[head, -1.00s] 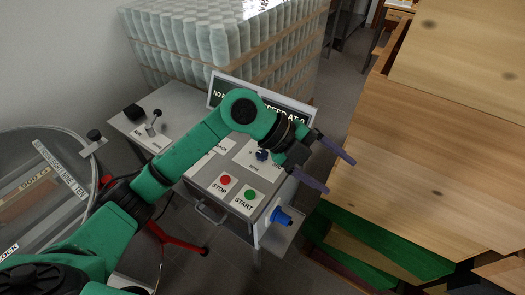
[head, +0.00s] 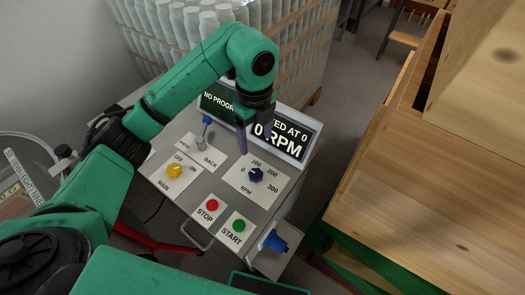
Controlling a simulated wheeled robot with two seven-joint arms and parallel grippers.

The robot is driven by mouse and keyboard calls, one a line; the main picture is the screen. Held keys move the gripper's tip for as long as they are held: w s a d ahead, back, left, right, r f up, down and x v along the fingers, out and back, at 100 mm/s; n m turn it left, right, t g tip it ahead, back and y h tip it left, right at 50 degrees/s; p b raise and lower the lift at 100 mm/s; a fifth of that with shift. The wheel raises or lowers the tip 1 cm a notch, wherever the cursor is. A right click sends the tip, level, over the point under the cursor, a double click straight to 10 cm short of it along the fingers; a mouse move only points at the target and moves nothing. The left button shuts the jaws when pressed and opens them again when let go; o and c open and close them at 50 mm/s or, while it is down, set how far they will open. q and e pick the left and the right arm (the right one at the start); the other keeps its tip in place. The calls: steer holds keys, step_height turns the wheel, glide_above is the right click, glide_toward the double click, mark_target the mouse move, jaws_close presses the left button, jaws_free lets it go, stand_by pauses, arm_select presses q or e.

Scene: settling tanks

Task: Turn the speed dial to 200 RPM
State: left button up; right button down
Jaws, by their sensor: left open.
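The speed dial (head: 256,174) is a dark blue knob on a white plate (head: 243,186) marked 0, 100, 200, 300 and RPM. Which mark it points to is too small to tell. Behind it, a display (head: 291,139) reads "0 RPM" in large letters, with part of its upper line covered by my left gripper. My left gripper (head: 254,137) is open and empty, its purple fingers pointing down, above and just behind the dial, apart from it. My right gripper is not in view.
The panel also holds a yellow MAIN knob (head: 174,171), a blue-tipped lever (head: 206,130), a red STOP button (head: 212,205) and a green START button (head: 238,226). A blue fitting (head: 277,242) sticks out at the right. Wrapped bottles stand behind; a wooden worktop (head: 430,190) lies right.

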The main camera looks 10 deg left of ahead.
arm_select(q)
steer(key=s+f, duration=0.1)
steer(key=f+p, duration=0.1)
steer(key=f, duration=0.1)
steer(key=s+f, duration=0.1)
steer(key=f, duration=0.1)
steer(key=shift+s, duration=0.3)
steer(key=p, duration=0.1)
glide_above(256, 174)
step_height(256, 174, down, 5)
steer(key=shift+s, duration=0.1)
steer(key=f+p, duration=0.1)
steer(key=f, duration=0.2)
steer(key=shift+w, duration=0.2)
steer(key=shift+f, duration=0.35)
steer(key=shift+s, duration=0.15)
steer(key=shift+c, duration=0.3)
steer(key=shift+f, duration=0.1)
jaws_close()
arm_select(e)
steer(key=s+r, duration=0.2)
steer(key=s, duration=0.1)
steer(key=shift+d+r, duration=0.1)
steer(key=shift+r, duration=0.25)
